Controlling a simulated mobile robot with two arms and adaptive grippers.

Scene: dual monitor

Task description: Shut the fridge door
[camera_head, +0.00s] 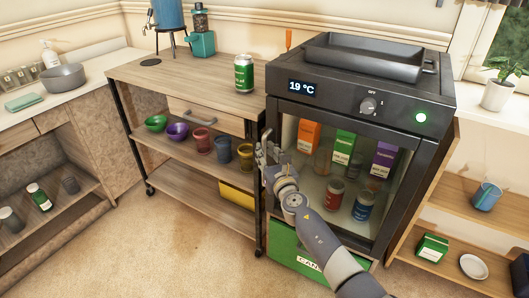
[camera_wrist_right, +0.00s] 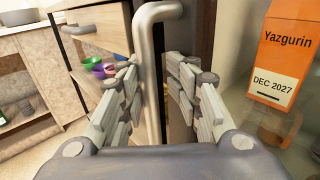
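The fridge (camera_head: 350,110) is a black box with a "19 °C" display, a knob and a lit green button. Its glass door (camera_head: 310,179) has a dark frame, and cartons and cans show through it. I cannot tell whether the door is flush with the body. My right gripper (camera_head: 267,150) is at the fridge's left front edge. In the right wrist view a grey vertical handle (camera_wrist_right: 150,50) runs down between its spread fingers (camera_wrist_right: 160,95), with gaps visible beside it. The handle's lower part is partly hidden. My left gripper is not in view.
A wooden cart (camera_head: 190,82) with bowls, cups and a green can (camera_head: 244,73) stands left of the fridge. A green box (camera_head: 300,258) lies below it. Shelves with a blue cup (camera_head: 486,196) stand on the right. The floor (camera_head: 170,235) in front is clear.

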